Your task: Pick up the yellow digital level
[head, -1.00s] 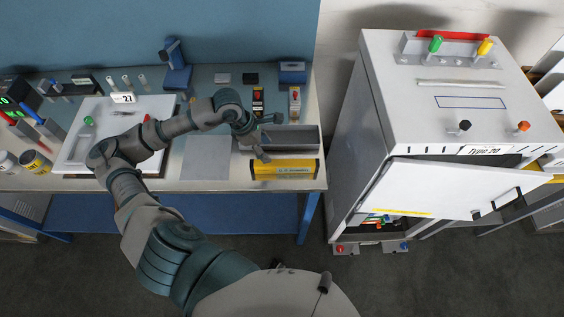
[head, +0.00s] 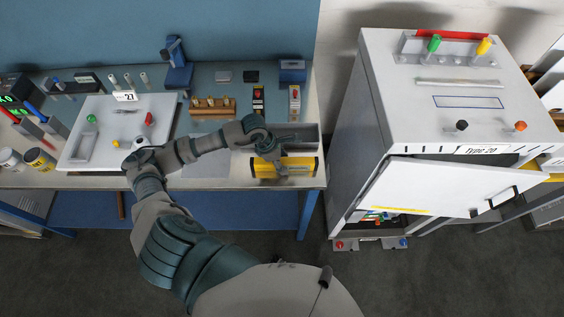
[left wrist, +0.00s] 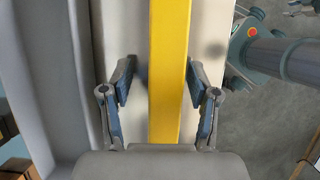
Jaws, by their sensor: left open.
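The yellow digital level (head: 304,166) lies at the front right of the workbench, just in front of a grey open tray. My left gripper (head: 283,170) is above it in the head view and covers part of it. In the left wrist view the level (left wrist: 169,75) runs up the picture as a yellow bar between the two blue-padded fingers of my left gripper (left wrist: 160,105). The fingers are open, with a gap on each side of the level.
The grey tray (head: 306,134) stands right behind the level. The bench's front edge (head: 240,184) is close in front of it. A white cabinet (head: 350,150) with its door ajar stands to the right, across a gap. A white board (head: 105,145) lies at the left.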

